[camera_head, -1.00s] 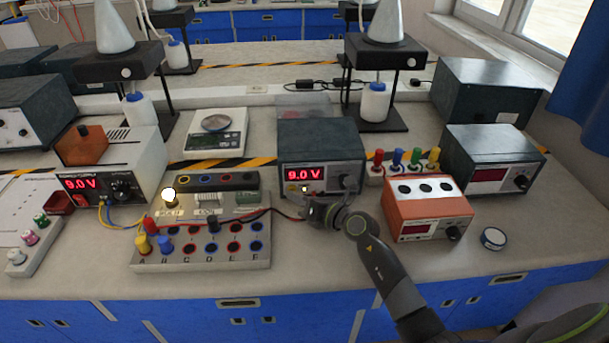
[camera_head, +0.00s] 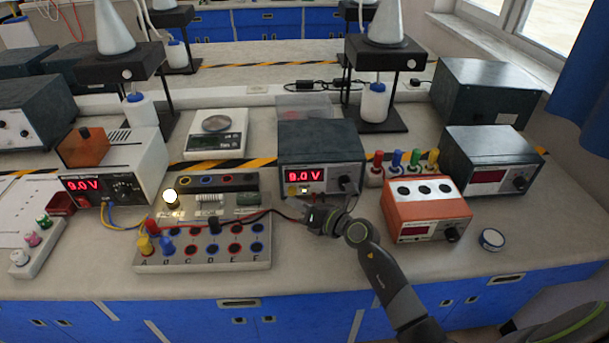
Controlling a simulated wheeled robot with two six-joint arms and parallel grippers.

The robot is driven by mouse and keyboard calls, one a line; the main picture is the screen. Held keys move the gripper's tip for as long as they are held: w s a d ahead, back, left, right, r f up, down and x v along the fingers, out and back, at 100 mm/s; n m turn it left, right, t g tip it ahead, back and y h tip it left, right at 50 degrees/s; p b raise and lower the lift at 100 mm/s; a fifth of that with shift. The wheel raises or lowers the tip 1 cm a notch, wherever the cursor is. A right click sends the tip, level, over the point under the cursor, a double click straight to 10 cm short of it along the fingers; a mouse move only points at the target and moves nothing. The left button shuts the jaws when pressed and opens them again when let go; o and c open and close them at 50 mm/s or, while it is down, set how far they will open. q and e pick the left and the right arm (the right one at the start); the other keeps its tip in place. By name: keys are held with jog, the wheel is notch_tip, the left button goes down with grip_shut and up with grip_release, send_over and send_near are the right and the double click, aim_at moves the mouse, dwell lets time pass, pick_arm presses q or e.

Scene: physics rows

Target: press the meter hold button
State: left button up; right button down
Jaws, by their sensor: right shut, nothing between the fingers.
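The meter (camera_head: 320,145) is a dark box with a lit red display (camera_head: 304,176) that appears to read about 9.0 V. A small pale yellow button (camera_head: 304,190) sits on its front panel below the display, with a knob at the right of the panel. My right gripper (camera_head: 310,207) is shut and empty, just in front of the meter's lower front. A small gap seems to separate it from the button, but contact is hard to judge at this size. My left gripper is not in view.
A grey socket board (camera_head: 202,262) with plugs, leads and a lit bulb (camera_head: 170,197) lies to the left. A red lead runs from it behind my gripper. An orange instrument (camera_head: 425,208) stands close on the right, with a small round tin (camera_head: 492,239) beyond it.

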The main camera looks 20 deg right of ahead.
jog(key=shift+s+a+p, duration=0.25)
jog(key=shift+s+p, duration=0.1)
jog(key=shift+s, duration=0.45)
jog(key=shift+s+a+p, duration=0.2)
jog(key=shift+s+p, duration=0.1)
jog(key=shift+s, duration=0.55)
jog(key=shift+s+a+p, duration=0.25)
jog(key=shift+s+p, duration=0.1)
jog(key=shift+s, duration=0.45)
